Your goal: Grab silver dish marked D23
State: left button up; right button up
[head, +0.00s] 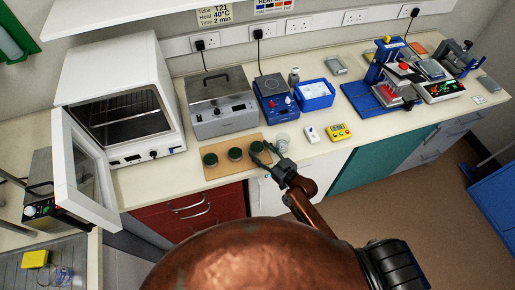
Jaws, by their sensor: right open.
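Three dark green round dishes or lids sit in a row on a tan board (222,172) near the front edge of the bench: a left one (210,160), a middle one (234,154) and a right one (256,147). No marking D23 can be read on them, and I cannot pick out a silver dish. My right gripper (262,153) is open and reaches in from the front, close to the right green one. I cannot tell whether it touches. My left gripper is not in view.
A clear beaker (283,142) stands just right of the board. A white device (311,134) and a yellow timer (340,132) lie further right. A steel bath (222,105) and blue hotplate (275,100) stand behind. The oven (118,90) has its door open at left.

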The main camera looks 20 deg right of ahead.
aim_at(257, 148)
jog(key=shift+x, duration=1.15)
jog(key=shift+w, duration=0.15)
jog(key=c, duration=0.6)
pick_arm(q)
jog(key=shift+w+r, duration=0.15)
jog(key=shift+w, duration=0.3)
pick_arm(e)
jog(key=shift+c, duration=1.4)
